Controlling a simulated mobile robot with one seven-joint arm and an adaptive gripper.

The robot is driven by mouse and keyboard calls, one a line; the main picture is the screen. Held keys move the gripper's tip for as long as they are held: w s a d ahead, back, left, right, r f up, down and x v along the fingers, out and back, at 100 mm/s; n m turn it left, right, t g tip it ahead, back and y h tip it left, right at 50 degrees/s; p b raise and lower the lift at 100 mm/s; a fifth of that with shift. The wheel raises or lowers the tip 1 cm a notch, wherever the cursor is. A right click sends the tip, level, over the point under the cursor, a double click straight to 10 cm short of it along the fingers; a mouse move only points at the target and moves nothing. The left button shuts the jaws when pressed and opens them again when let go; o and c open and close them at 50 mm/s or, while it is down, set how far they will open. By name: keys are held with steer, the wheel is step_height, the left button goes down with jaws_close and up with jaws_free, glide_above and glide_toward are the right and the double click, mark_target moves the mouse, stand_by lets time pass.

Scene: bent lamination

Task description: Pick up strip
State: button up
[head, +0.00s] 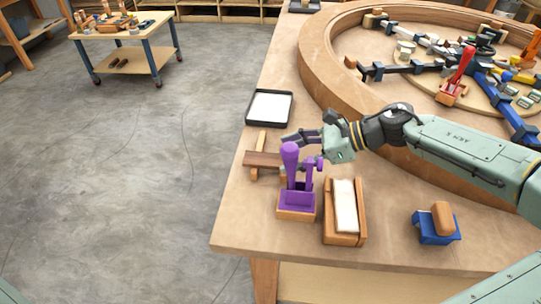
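A dark brown wooden strip (262,160) lies near the table's left edge, across a lighter narrow wooden piece (261,140). Its right end runs behind a purple clamp-like tool. My gripper (290,142) is just above and right of the strip in the picture, its dark fingers pointing left. The fingers look spread, with nothing seen between them. The lower finger is partly hidden by the purple tool, and I cannot tell whether it touches the strip.
The purple tool (298,180) stands on a wooden block in front of my gripper. A wooden tray with a white pad (345,205), a blue-based block (436,224) and a black-rimmed tray (268,107) are nearby. A large curved wooden form (318,62) stands behind.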

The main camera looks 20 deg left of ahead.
mark_target(270, 159)
steer(key=shift+p+x, duration=0.4)
steer(key=shift+x, duration=1.2)
steer(key=shift+w, duration=0.15)
steer(key=shift+c, duration=0.2)
steer(key=c, duration=1.2)
